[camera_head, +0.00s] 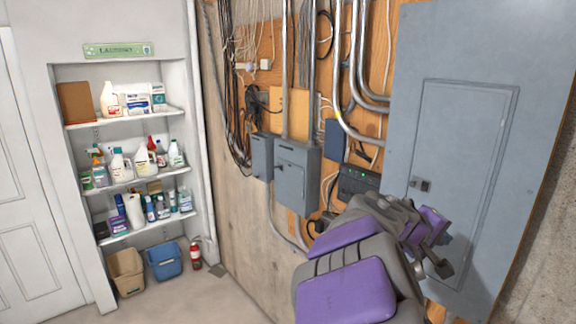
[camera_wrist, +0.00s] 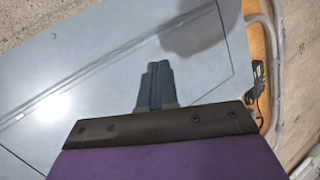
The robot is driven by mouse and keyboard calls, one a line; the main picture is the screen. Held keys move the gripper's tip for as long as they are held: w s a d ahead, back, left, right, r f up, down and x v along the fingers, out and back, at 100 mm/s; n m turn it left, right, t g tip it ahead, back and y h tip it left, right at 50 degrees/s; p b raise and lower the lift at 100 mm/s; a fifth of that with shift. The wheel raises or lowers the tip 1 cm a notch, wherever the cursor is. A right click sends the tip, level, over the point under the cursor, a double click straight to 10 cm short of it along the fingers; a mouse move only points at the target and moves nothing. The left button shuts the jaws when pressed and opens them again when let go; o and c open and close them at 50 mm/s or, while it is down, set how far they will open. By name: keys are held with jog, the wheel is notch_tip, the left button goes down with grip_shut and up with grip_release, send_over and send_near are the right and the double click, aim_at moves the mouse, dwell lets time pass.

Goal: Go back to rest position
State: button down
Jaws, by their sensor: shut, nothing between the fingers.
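My gripper (camera_head: 441,266) is at the lower right of the head view, in front of the large grey electrical panel (camera_head: 455,45). In the wrist view my gripper (camera_wrist: 157,66) shows its two dark fingers closed together with nothing between them. Behind them is the grey panel (camera_wrist: 95,60), tilted in the picture. The panel's inner door (camera_head: 462,150) looks shut in the head view, with a small dark latch (camera_head: 420,184) at its left edge. My purple and grey arm hides the panel's lower left part. I cannot tell how far the fingers are from the panel.
Smaller grey boxes (camera_head: 296,178), conduits and cables cover the plywood wall left of the panel. A shelf (camera_head: 125,185) of cleaning bottles stands at the left. Bins (camera_head: 164,262) and a red extinguisher (camera_head: 195,256) sit on the floor. The floor (camera_head: 190,300) before them is clear.

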jog(key=s+a+f+m+g+y+b, duration=0.2)
jog(key=s+f+b, duration=0.1)
jog(key=s+f, duration=0.55)
jog(key=s+a+f+m+g+y+b, duration=0.2)
jog(key=s+a+f+y+b, duration=0.1)
jog(key=s+f, duration=0.55)
jog(key=s+a+f+g+y+b, duration=0.1)
jog(key=s+a+f+y+b, duration=0.2)
jog(key=s+a+f, duration=0.4)
jog(key=s+a+f+g+y+b, duration=0.2)
jog(key=s+a+f, duration=0.5)
jog(key=s, duration=0.5)
jog(key=shift+s+a+f+n+y+b, duration=0.15)
jog(key=shift+a+f+n+y+b, duration=0.2)
jog(key=shift+a+y+b, duration=0.4)
